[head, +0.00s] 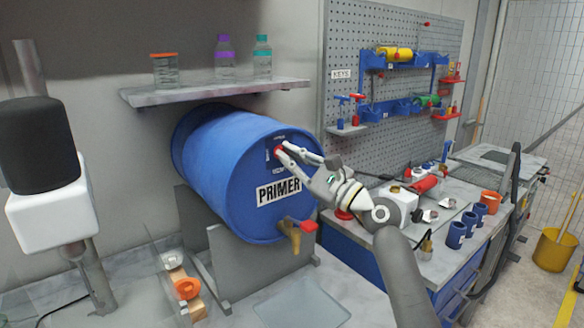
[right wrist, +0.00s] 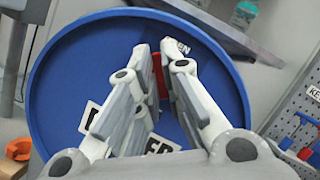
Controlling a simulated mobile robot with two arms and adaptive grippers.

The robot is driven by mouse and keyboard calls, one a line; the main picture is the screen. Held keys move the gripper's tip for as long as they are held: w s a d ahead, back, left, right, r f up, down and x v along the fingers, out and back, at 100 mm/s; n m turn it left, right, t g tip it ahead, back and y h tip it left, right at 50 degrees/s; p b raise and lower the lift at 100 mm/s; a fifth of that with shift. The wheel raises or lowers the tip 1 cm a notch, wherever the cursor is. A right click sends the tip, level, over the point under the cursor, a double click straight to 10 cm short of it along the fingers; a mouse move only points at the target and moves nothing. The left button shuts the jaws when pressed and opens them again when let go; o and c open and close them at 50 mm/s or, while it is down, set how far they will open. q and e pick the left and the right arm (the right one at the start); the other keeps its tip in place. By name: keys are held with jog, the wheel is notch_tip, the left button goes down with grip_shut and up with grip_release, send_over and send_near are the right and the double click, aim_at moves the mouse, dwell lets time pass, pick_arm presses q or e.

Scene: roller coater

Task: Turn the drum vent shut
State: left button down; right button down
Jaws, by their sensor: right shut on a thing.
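The blue drum (head: 205,165) lies on its side on a grey cradle, its round end facing right with a "PRIMER" label (head: 278,191). The red drum vent (head: 278,150) is on the upper part of that end, below a small label. My right gripper (head: 281,149) is shut on the vent. In the right wrist view the red vent (right wrist: 158,72) shows between the fingertips, mostly hidden by them; the drum's end (right wrist: 75,75) fills much of that view. A brass tap with a red handle (head: 303,226) sits low on the drum's end. My left gripper is not in view.
A shelf (head: 215,90) with several jars and bottles hangs above the drum. A bench on the right holds blue cups (head: 456,235) and other small items. A pegboard (head: 350,70) stands behind it. A clear flat plate (head: 300,302) lies below the tap.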

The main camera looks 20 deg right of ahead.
jog(key=shift+d+r+n+g+y+b, duration=0.15)
jog(key=shift+n+g+y+b, duration=0.35)
jog(key=shift+n, duration=0.7)
jog(key=n+g, duration=0.1)
jog(key=n, duration=0.2)
jog(key=shift+r+g, duration=0.1)
jog(key=shift+g, duration=0.2)
jog(key=n+g, duration=0.1)
jog(key=n, duration=0.2)
jog(key=shift+r+n, duration=0.1)
jog(key=shift+n, duration=0.3)
jog(key=shift+n+g+h+p, duration=0.35)
jog(key=shift+n+g+h, duration=0.05)
jog(key=shift+n, duration=0.7)
jog(key=c, duration=1.6)
grip_release()
jog(key=shift+o, duration=0.2)
jog(key=shift+w+a+f, duration=0.15)
jog(key=shift+a+f, duration=0.05)
